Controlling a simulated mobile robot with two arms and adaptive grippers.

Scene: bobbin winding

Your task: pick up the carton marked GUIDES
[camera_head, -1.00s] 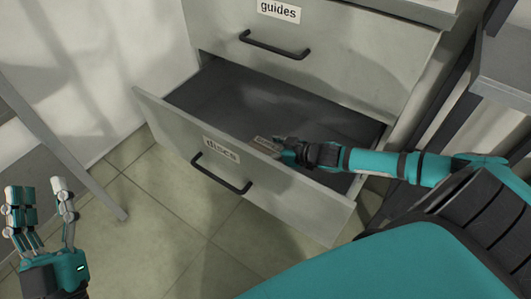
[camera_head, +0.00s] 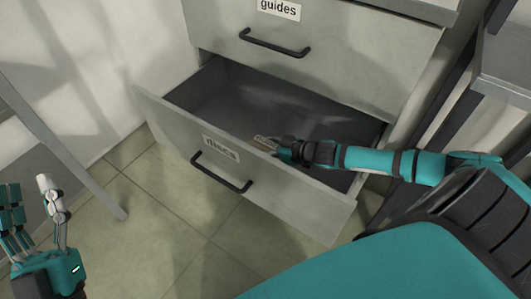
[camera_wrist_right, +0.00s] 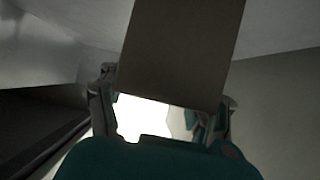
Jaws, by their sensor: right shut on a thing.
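My right gripper (camera_wrist_right: 160,112) is shut on a plain brown-grey box-like carton (camera_wrist_right: 182,50), which stands between its fingers in the right wrist view. No marking shows on the face I see, so I cannot tell whether it is the one marked GUIDES. In the head view the right gripper (camera_head: 272,145) is over the front part of the open drawer marked "discs" (camera_head: 300,205), close to its front panel; the carton is hard to make out there. My left gripper (camera_head: 36,205) is open and empty at the lower left, over the floor.
A drawer marked "guides" (camera_head: 350,50) is shut above the open one. The open drawer's visible floor (camera_head: 240,90) looks bare. A grey table leg (camera_head: 70,150) stands at the left, and a rack (camera_head: 500,75) is at the right. Tiled floor lies clear in front.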

